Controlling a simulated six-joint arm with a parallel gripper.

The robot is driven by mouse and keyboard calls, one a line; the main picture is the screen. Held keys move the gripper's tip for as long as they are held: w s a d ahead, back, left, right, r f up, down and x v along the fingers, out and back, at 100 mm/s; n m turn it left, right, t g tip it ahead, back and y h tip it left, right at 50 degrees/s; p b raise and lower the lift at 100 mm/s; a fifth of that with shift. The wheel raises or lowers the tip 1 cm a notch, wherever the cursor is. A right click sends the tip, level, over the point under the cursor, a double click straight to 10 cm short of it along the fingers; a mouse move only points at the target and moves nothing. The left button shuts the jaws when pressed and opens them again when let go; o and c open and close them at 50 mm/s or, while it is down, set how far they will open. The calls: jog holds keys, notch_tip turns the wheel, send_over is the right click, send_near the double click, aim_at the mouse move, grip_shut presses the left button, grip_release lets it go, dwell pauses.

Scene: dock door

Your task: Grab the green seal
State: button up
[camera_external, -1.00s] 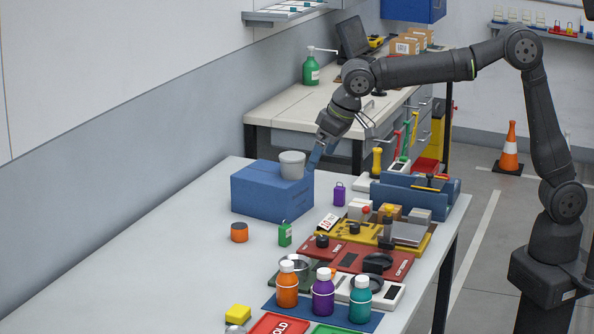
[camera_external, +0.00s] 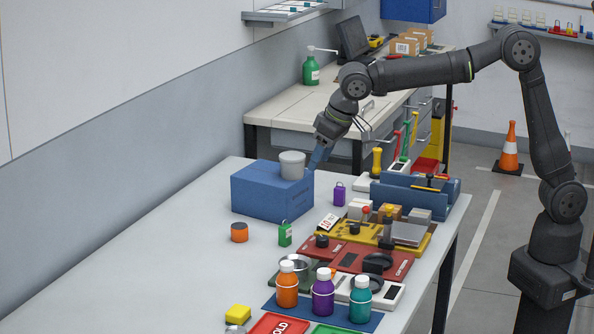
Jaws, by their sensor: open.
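The green seal (camera_external: 285,234) is a small green padlock-shaped block with a thin loop on top. It stands on the light grey table in front of the blue box. My gripper (camera_external: 316,160) has blue fingers and is at the right back corner of the blue box (camera_external: 270,195), well above and behind the green seal. Its jaws are open, and I see nothing held in them. The fingertips are partly hidden at the box's edge. A similar purple seal (camera_external: 339,195) stands to the right of the box.
A grey cup (camera_external: 292,165) stands on the blue box. An orange and black round piece (camera_external: 239,232) sits left of the green seal. Several bottles, including an orange one (camera_external: 287,285), and coloured trays fill the right front. The table's left side (camera_external: 160,265) is clear.

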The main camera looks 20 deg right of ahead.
jog(key=m, duration=0.2)
send_near(285, 226)
jog(key=shift+h, duration=0.4)
jog(key=x, duration=0.6)
jog(key=shift+s+a+f, duration=0.1)
jog(key=shift+s, duration=0.1)
jog(key=shift+t, duration=0.3)
jog(key=shift+x, duration=3.1)
jog(key=shift+w+a, duration=0.1)
jog(key=shift+a, duration=0.05)
jog(key=c, duration=1)
jog(key=shift+r, duration=0.25)
jog(key=shift+c, duration=0.2)
